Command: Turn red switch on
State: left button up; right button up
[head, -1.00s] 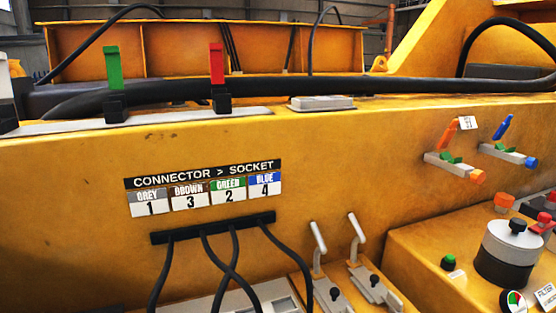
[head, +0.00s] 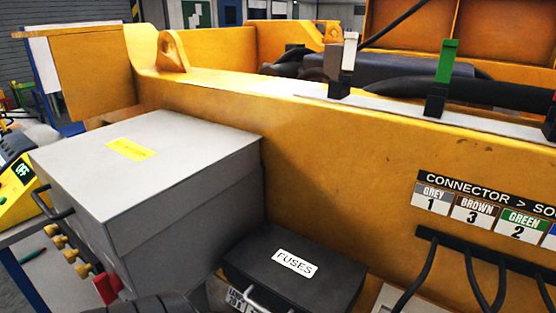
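A red part (head: 107,287), which may be a switch or handle, shows low on the front side of a large grey box (head: 160,165). It is partly cut off, and I cannot tell its setting. Another red piece (head: 553,103) stands at the far right edge on a black base, mostly out of frame. Along the yellow beam's top stand an upright green lever (head: 446,62) and an upright grey-white lever (head: 349,52). Neither of my grippers can be made out. A dark ribbed shape at the bottom edge left of centre is too cut off to identify.
A black fuse box (head: 295,268) sits right of the grey box, against the yellow beam (head: 350,155). Black cables hang from a connector bar (head: 480,255) under a label. A yellow device with a green display (head: 20,170) is at the far left.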

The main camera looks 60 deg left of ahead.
aim_at(108, 286)
jog(key=u, duration=2.95)
jog(key=z, duration=0.6)
jog(key=i+j+z, duration=0.1)
jog(key=j+z, duration=0.2)
jog(key=z, duration=0.2)
jog(key=j+z, duration=0.35)
jog(key=z, duration=0.15)
jog(key=j+z, duration=0.3)
jog(key=z, duration=0.2)
jog(key=k+j+z, duration=0.1)
jog(key=j+z, duration=0.2)
jog(key=z, duration=0.15)
